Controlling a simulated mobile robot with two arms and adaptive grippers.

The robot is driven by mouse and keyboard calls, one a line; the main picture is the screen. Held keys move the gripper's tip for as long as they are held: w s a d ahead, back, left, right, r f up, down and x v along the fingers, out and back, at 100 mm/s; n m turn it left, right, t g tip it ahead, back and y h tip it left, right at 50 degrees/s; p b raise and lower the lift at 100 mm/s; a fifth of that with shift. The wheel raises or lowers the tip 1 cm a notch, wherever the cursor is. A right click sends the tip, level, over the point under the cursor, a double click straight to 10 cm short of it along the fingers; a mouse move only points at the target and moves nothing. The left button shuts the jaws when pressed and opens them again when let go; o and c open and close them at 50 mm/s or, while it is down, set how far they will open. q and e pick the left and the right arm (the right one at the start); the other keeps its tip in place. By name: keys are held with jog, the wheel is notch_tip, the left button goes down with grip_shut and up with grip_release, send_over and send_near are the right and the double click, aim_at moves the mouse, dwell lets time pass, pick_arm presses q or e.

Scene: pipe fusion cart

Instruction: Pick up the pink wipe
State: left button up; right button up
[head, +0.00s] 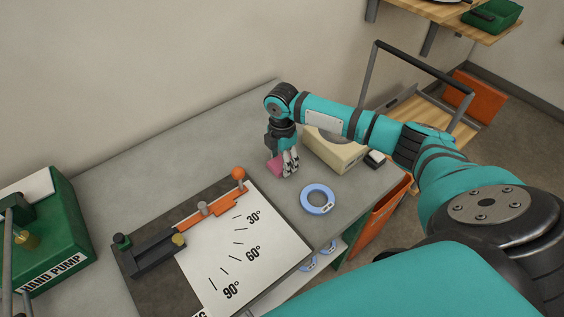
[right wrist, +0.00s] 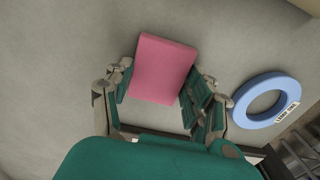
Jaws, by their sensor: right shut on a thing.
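The pink wipe (head: 275,167) is a small pink block on the grey table top, partly hidden by my right gripper in the head view. In the right wrist view the pink wipe (right wrist: 163,68) lies between the two fingers and reaches out past their tips. My right gripper (head: 287,166) points down and is shut on the wipe; it also shows in the right wrist view (right wrist: 158,92). Whether the wipe is clear of the table, I cannot tell. My left gripper is not in view.
A blue ring (head: 317,199) lies on the table to the right of the gripper. A beige box (head: 337,150) stands behind it. A board with angle marks (head: 240,245) and an orange-handled tool (head: 210,208) lies at front left. A green hand pump (head: 60,235) stands far left.

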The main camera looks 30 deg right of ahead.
aim_at(282, 162)
jog(key=shift+r, duration=0.6)
notch_tip(282, 162, up, 2)
jog(key=shift+w+r+b, duration=0.1)
jog(key=shift+r+b, duration=0.1)
jog(key=shift+b, duration=0.55)
jog(key=s+a, duration=0.1)
jog(key=s, duration=0.4)
jog(key=s+a+r+b, duration=0.1)
jog(key=s, duration=0.4)
jog(key=s+a+b, duration=0.1)
jog(key=s, duration=0.5)
jog(key=shift+r, duration=0.2)
